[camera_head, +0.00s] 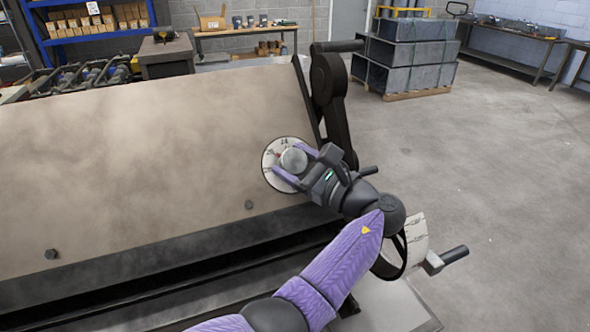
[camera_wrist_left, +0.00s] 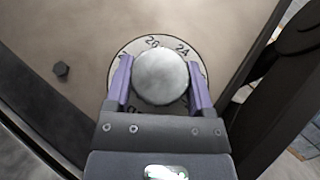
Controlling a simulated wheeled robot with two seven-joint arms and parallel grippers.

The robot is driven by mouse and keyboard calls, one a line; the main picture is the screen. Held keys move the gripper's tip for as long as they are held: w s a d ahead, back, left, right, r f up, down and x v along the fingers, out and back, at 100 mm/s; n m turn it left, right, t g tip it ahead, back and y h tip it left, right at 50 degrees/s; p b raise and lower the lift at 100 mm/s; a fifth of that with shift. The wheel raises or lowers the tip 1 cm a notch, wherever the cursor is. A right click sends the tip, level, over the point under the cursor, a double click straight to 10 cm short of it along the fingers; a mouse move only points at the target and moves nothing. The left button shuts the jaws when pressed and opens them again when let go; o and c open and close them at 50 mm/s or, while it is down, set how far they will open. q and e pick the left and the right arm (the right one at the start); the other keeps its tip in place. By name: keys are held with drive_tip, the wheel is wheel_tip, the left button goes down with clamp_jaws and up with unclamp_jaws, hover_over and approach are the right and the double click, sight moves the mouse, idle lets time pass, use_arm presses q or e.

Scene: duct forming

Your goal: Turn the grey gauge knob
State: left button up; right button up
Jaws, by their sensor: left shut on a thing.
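The grey gauge knob (camera_head: 293,159) is a round metal knob on the right part of the large tan sheet-metal panel (camera_head: 150,150). A white numbered dial (camera_head: 271,182) sits behind it, with marks such as 20 and 24 legible in the left wrist view. My left gripper (camera_head: 296,165) is shut on the knob, with one purple finger on each side. In the left wrist view the knob (camera_wrist_left: 161,78) sits between the fingertips of my left gripper (camera_wrist_left: 160,85), which hide parts of the dial (camera_wrist_left: 152,43). My right gripper is in neither view.
A black lever arm (camera_head: 330,85) stands just right of the panel's edge. A crank handle (camera_head: 447,259) and a second white scale (camera_head: 416,238) are at the lower right. Grey ducts (camera_head: 405,60) stand on a pallet behind. The floor (camera_head: 500,170) to the right is clear.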

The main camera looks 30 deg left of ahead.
use_arm(q)
drive_tip(key=shift+n+g, duration=0.3)
drive_tip(key=shift+n, duration=0.1)
drive_tip(key=o, duration=1.2)
drive_tip(key=b+v, duration=0.2)
drive_tip(key=v, duration=0.8)
drive_tip(key=shift+w, duration=0.1)
